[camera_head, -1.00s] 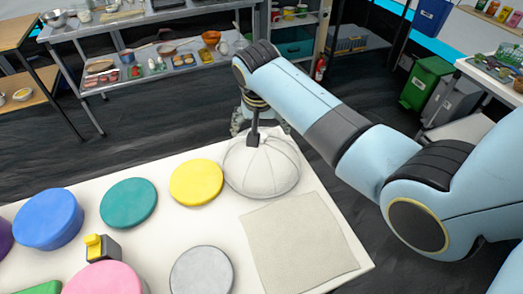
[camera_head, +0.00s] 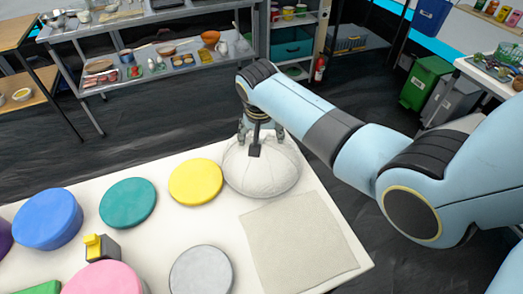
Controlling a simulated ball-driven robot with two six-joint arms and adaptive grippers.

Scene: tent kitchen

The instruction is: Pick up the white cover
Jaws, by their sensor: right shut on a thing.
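The white cover (camera_head: 262,172) is a pale dome with seams at the back right of the white table, beside the yellow disc. My right gripper (camera_head: 260,137) reaches down over the top of the cover from the right. It is shut on the cover, and its fingertips are partly hidden at the dome's top. The cover looks to be at table level; I cannot tell whether any gap lies under it. My left gripper is not in view.
A beige square mat (camera_head: 298,240) lies in front of the cover. Yellow (camera_head: 195,181), teal (camera_head: 128,203), blue (camera_head: 48,218), pink (camera_head: 104,280) and grey (camera_head: 201,272) discs sit on the table (camera_head: 165,240). A small block with a yellow top (camera_head: 97,247) stands among them.

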